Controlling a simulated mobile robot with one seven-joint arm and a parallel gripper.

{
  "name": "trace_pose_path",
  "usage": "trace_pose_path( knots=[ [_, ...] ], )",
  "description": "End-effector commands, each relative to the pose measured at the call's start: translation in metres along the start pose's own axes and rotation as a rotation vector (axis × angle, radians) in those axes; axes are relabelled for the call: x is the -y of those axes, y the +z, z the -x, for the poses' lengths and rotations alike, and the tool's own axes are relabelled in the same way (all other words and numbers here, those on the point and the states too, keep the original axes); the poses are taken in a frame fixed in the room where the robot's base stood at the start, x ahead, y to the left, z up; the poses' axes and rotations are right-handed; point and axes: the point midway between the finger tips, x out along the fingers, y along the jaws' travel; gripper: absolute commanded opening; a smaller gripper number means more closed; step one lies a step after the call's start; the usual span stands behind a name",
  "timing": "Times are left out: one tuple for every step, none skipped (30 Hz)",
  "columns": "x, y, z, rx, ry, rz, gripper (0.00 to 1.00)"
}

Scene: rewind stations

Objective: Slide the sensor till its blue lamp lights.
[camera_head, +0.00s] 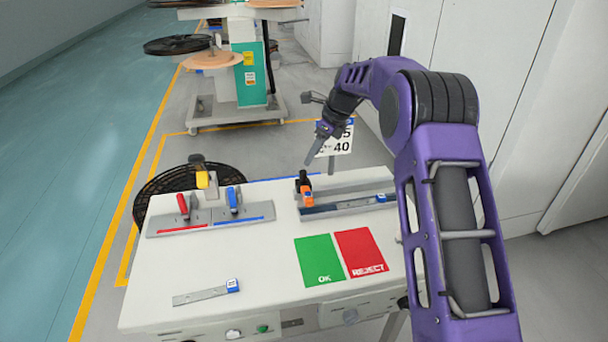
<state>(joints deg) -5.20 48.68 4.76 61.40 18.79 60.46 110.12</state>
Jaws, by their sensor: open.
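An orange and black block (306,195), which looks like the sensor, stands near the left end of a grey slide rail (345,206) at the back right of the white bench. No lit blue lamp can be made out on it; it is small in this view. A small blue piece (381,198) sits towards the rail's right end. My gripper (321,161) is open and empty, above and behind the orange block, apart from it, with its fingers pointing down.
Red (183,206) and blue (232,201) levers stand on a grey plate at the bench's left. A green OK mat (318,262) and red REJECT mat (361,253) lie in front of the rail. A steel rule (200,295) lies front left. A number sign (342,141) stands behind my gripper.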

Motion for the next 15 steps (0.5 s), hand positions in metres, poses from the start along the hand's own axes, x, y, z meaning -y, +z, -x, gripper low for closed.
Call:
trace_pose_path(
  knots=[
    [-0.001,-0.001,-0.014,-0.002,0.004,0.001,0.58],
    [-0.001,-0.001,-0.02,-0.001,0.004,0.001,0.58],
    [-0.001,-0.001,-0.029,-0.002,0.004,0.001,0.58],
    [-0.001,-0.001,-0.035,-0.002,0.004,0.002,0.58],
    [-0.001,-0.001,-0.041,-0.002,0.003,0.002,0.58],
    [-0.001,-0.001,-0.049,-0.003,0.003,0.002,0.58],
    [-0.001,-0.001,-0.054,-0.003,0.003,0.002,0.58],
    [-0.001,-0.001,-0.059,-0.002,0.003,0.002,0.58],
    [-0.001,-0.001,-0.065,-0.002,0.002,0.002,0.58],
    [-0.001,-0.001,-0.069,-0.002,0.001,0.002,0.58],
    [0.0,0.0,-0.072,-0.001,0.001,0.002,0.58],
    [0.0,0.0,-0.077,-0.001,0.001,0.002,0.58],
    [0.0,0.0,-0.08,-0.001,0.001,0.002,0.58],
    [0.0,0.0,-0.082,-0.001,0.001,0.002,0.58],
    [-0.001,0.0,-0.084,-0.001,0.001,0.002,0.58]
  ],
)
